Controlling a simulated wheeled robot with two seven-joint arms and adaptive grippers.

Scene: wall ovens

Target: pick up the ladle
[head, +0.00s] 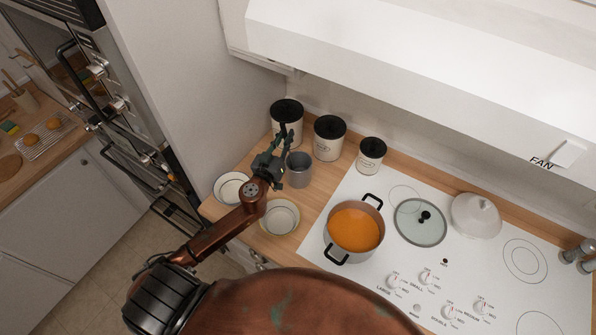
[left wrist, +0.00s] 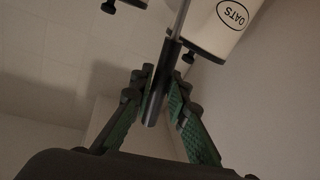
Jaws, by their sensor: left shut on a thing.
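My left gripper (head: 274,160) is at the left end of the counter, beside the grey utensil cup (head: 299,171) and in front of the canisters. In the left wrist view my left gripper (left wrist: 159,86) is shut on the ladle (left wrist: 155,108), its green-padded fingers on either side of the dark handle. A thin metal shaft runs up from the handle out of the picture. The ladle's bowl is not seen in the left wrist view, and in the head view the ladle is too small and dark to make out well. My right gripper is not in view.
Black-lidded canisters (head: 330,139) stand along the wall. Two bowls (head: 280,217) sit near the counter's front left. An orange-filled pot (head: 355,229), a glass lid (head: 420,222) and a white lidded dish (head: 475,216) are on the white cooktop (head: 400,266). The fan hood (head: 420,60) overhangs.

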